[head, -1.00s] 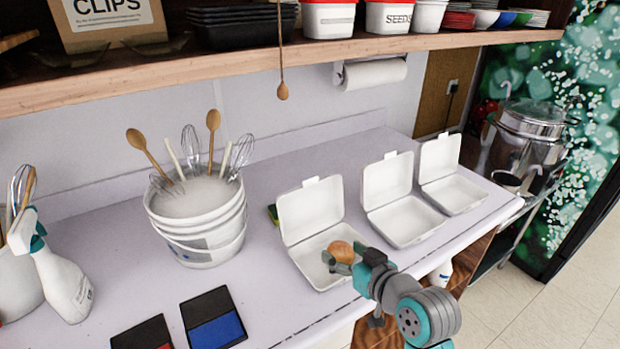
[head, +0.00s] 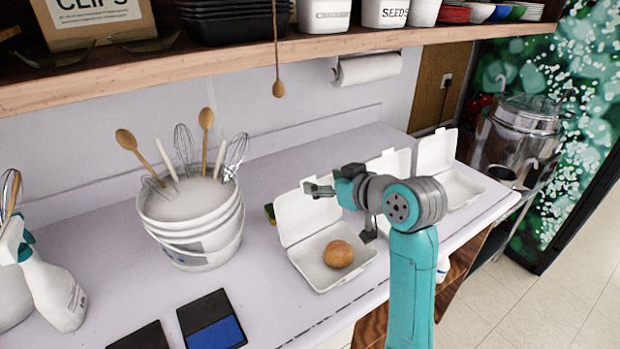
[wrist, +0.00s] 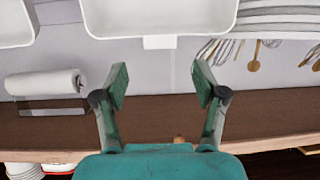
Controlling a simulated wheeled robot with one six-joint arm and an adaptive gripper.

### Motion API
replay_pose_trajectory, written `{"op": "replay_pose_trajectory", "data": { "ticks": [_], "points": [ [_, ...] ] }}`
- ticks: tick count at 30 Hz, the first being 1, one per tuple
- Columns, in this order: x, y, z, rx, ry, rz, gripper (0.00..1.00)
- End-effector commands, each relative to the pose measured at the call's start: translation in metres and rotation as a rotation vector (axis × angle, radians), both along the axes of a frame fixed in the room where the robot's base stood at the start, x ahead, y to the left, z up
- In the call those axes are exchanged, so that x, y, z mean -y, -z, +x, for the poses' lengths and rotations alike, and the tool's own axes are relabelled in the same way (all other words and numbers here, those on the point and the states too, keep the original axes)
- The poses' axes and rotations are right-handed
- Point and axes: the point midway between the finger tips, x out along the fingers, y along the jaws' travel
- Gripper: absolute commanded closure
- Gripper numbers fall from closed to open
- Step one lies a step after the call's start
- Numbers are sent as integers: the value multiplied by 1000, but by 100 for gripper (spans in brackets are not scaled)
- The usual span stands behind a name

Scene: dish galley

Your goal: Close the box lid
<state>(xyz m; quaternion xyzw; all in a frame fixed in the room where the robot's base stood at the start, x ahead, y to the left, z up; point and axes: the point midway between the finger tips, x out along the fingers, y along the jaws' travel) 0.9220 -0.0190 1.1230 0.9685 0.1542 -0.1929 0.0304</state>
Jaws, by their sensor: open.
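The nearest white takeout box (head: 311,277) stands on the counter with its lid (head: 303,222) raised and leaning back. A round brown bun (head: 338,254) rests in its base. My gripper (head: 318,188) is open and empty, up near the top of that lid, and hides part of it. In the wrist view, which looks upside down, the lid (wrist: 160,15) is at the top with its small tab (wrist: 160,42) facing the gap between my open fingers (wrist: 160,80). I cannot tell whether the fingers touch the lid.
Two more open white boxes stand to the right, the middle one (head: 396,165) partly behind my arm and the far one (head: 462,188) clear. A white bucket (head: 196,240) of whisks and spoons stands left. A wooden shelf (head: 200,75) hangs above with a dangling spoon (head: 278,88).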

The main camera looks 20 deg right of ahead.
Motion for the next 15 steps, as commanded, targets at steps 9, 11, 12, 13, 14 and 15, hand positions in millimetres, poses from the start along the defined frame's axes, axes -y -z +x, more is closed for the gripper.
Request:
{"op": "replay_pose_trajectory", "data": {
  "ticks": [9,11,12,13,14,15],
  "points": [
    [-15,19,43,-1,-2,0,29],
    [-16,21,47,-1,-2,0,29],
    [-17,22,50,-1,-1,0,29],
    [-17,23,51,0,-1,0,29],
    [-17,23,52,0,-1,0,29],
    [-18,24,53,0,0,0,29]
  ]
}}
